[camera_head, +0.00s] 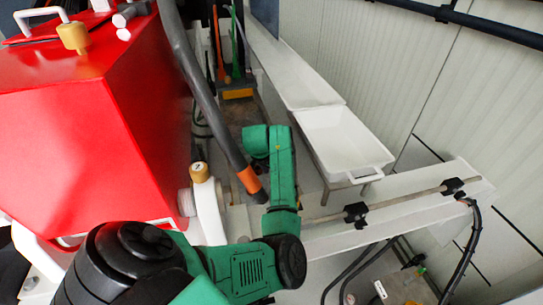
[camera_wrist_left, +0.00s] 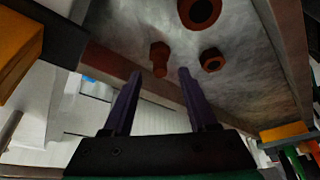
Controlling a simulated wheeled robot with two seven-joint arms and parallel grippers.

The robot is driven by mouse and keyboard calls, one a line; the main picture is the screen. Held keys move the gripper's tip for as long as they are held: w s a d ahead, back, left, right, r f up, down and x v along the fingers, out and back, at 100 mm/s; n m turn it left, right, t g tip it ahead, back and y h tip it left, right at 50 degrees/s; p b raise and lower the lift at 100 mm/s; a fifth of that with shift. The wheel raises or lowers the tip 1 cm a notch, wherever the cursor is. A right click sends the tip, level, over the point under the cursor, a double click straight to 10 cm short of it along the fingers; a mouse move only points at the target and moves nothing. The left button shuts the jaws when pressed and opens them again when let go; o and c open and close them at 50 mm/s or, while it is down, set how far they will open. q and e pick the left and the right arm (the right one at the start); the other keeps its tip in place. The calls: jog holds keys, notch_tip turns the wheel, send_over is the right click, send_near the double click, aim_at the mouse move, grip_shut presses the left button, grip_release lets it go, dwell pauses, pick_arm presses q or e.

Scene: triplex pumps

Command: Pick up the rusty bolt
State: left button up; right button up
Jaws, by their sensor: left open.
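The rusty bolt (camera_wrist_left: 160,57) shows in the left wrist view as a reddish-brown hex head with a short shank, on a worn grey metal surface (camera_wrist_left: 128,38). My left gripper (camera_wrist_left: 159,77) is open, with its two dark fingers pointing toward the bolt. The bolt appears between and just beyond the fingertips; nothing is held. I cannot tell the exact gap. In the head view my green left arm reaches forward from the bottom, and its gripper and the bolt cannot be made out there. My right gripper is not in view.
A rusty nut (camera_wrist_left: 212,60) lies right of the bolt, and a larger rusty ring (camera_wrist_left: 199,12) lies beyond. The surface has a raised brown edge (camera_wrist_left: 157,84). A red machine housing (camera_head: 75,140), a grey pipe (camera_head: 205,95) and a white tub (camera_head: 340,140) flank my arm.

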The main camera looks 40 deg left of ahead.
pick_arm(q)
jog(key=x, duration=0.3)
jog(key=shift+f+p, duration=0.2)
jog(key=shift+p, duration=0.2)
jog(key=shift+w+a+f, duration=0.1)
jog(key=shift+a+f, duration=0.05)
grip_shut()
